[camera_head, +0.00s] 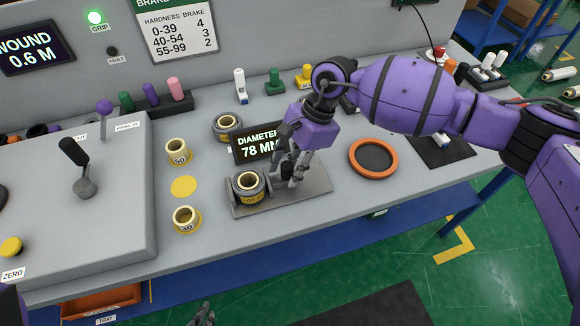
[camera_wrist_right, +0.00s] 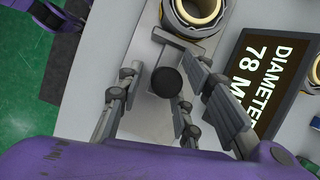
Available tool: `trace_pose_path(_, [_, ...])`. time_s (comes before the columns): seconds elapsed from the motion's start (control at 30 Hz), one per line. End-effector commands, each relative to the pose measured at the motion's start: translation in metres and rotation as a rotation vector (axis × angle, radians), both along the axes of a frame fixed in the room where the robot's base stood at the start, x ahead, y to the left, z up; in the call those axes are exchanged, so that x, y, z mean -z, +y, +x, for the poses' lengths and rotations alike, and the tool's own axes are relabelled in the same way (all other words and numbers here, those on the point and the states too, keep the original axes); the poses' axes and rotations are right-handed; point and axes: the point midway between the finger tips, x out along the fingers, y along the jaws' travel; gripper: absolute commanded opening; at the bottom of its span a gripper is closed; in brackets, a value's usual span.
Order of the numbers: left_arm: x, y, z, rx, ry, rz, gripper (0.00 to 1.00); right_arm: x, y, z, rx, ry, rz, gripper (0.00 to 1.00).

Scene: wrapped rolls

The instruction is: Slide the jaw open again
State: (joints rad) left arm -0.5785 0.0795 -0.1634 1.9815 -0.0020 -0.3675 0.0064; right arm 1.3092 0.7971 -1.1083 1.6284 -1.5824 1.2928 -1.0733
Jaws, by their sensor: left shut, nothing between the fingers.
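The measuring gauge is a grey plate (camera_head: 315,203) on the bench, with a wrapped roll (camera_head: 249,188) standing on its left part. In the right wrist view the sliding jaw (camera_wrist_right: 183,52) is a grey bar close against the roll (camera_wrist_right: 195,14); I cannot tell if they touch. A round black knob (camera_wrist_right: 167,82) sits on the jaw's slide. My right gripper (camera_head: 287,176) is down over the knob, its fingers open on both sides with gaps. In the head view it mostly hides the jaw. My left gripper (camera_head: 203,315) is shut and empty at the bottom edge, in front of the bench.
A display (camera_head: 258,144) reading 78 MM stands behind the gauge. Another roll (camera_head: 227,127) stands behind the display's left. An orange-rimmed round tray (camera_head: 373,158) lies right of the gauge. A lever console (camera_head: 120,215) fills the left.

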Motion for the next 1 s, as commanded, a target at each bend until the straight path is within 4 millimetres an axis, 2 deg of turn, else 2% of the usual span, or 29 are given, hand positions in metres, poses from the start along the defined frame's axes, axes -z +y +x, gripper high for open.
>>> trace_pose_path(0.03, [0.0, 0.0, 0.0, 0.0, 0.0, 0.0, 0.0, 0.0, 0.0, 0.0, 0.0, 0.0, 0.0, 0.24])
trace_pose_path(0.2, [0.0, 0.0, 0.0, 0.001, 0.0, 0.001, 0.0, 0.0, 0.0, -0.001, -0.001, 0.002, -0.001, 0.02])
trace_pose_path(0.23, [0.0, 0.0, 0.0, 0.001, 0.0, 0.001, 0.0, 0.0, 0.0, -0.001, -0.001, 0.002, 0.0, 0.0])
trace_pose_path(0.47, [0.0, 0.001, -0.001, 0.001, 0.001, 0.001, 0.0, 0.0, -0.001, -0.002, -0.001, 0.006, -0.002, 0.0])
trace_pose_path(0.7, [0.008, 0.003, -0.006, -0.002, 0.013, 0.005, 0.0, 0.003, -0.025, 0.005, 0.001, 0.011, -0.004, 0.0])
trace_pose_path(0.97, [0.005, 0.004, -0.003, -0.002, 0.004, 0.007, 0.0, 0.001, -0.027, 0.005, 0.0, 0.009, -0.006, 0.0])
trace_pose_path(1.0, [0.005, 0.004, -0.003, -0.002, 0.004, 0.007, 0.0, 0.001, -0.027, 0.005, 0.0, 0.009, -0.006, 0.26])
